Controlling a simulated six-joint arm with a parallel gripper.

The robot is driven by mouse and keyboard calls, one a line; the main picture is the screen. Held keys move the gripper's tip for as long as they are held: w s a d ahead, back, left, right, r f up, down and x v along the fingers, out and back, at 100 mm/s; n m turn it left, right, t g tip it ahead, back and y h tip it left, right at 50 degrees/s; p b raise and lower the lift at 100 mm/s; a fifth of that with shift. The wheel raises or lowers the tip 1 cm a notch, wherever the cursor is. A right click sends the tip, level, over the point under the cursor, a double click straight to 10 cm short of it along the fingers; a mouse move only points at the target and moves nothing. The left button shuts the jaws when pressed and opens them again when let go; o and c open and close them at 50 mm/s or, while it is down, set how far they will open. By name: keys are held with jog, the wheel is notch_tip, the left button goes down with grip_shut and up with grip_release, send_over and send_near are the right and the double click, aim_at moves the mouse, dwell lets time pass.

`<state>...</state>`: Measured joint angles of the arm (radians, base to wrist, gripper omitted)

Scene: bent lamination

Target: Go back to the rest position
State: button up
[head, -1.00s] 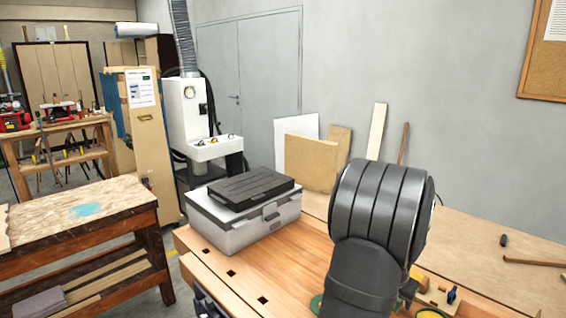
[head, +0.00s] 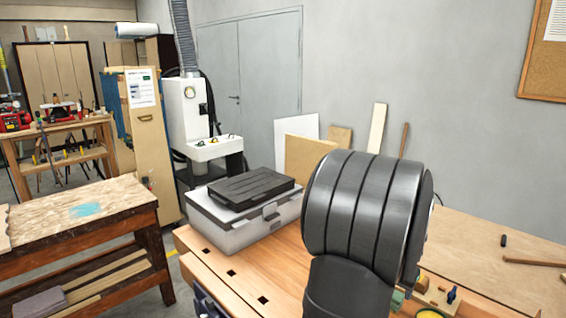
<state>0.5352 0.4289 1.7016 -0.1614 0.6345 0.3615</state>
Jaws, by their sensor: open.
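A large dark ribbed link of my own arm fills the lower middle right of the head view, over the wooden workbench (head: 205,285). My gripper is not in view. The arm hides the middle of the bench and whatever lies behind it.
A grey case with a black lid (head: 245,222) stands on the bench, left of my arm. A small wooden block with coloured parts (head: 437,292) lies right of the arm, partly hidden. A hammer-like tool (head: 535,261) lies at the far right. A chipboard-topped table (head: 85,212) stands at left.

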jog(key=x, duration=0.7)
jog(key=shift+f, duration=0.25)
jog(key=shift+w+d+r, duration=0.2)
jog(key=shift+r, duration=0.15)
notch_tip(320, 180, up, 3)
jog(key=shift+r, duration=0.2)
jog(key=s+d+r, duration=0.5)
jog(key=s+r, duration=0.2)
jog(key=s, duration=0.4)
jog(key=w+m+g, duration=0.1)
jog(key=w+m, duration=0.2)
jog(key=w, duration=1.2)
jog(key=shift+w+d+h, duration=0.25)
jog(key=shift+d+h, duration=0.15)
jog(key=shift+d, duration=0.05)
